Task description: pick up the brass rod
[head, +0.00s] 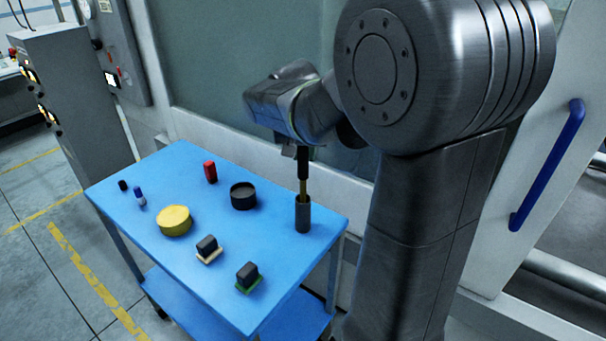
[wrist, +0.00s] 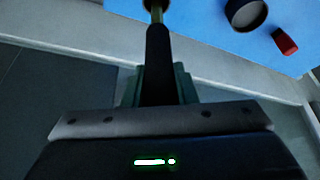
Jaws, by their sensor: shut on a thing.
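The brass rod (head: 303,187) stands upright at the right end of the blue table, with its lower end in the mouth of a dark grey cylindrical holder (head: 303,215). My gripper (head: 303,175) points down above the holder and is shut on the rod's upper part. In the wrist view a short brass length (wrist: 156,14) shows beyond the dark fingers (wrist: 158,60). The rod's top is hidden between the fingers, and its lower end is hidden in the holder.
The blue table (head: 165,270) also bears a dark round bowl (head: 243,197), a red block (head: 210,172), a yellow round piece (head: 174,221), two dark blocks on small bases (head: 207,246) (head: 247,273), and small blue and black pieces (head: 139,196) (head: 122,185). A wall panel stands behind.

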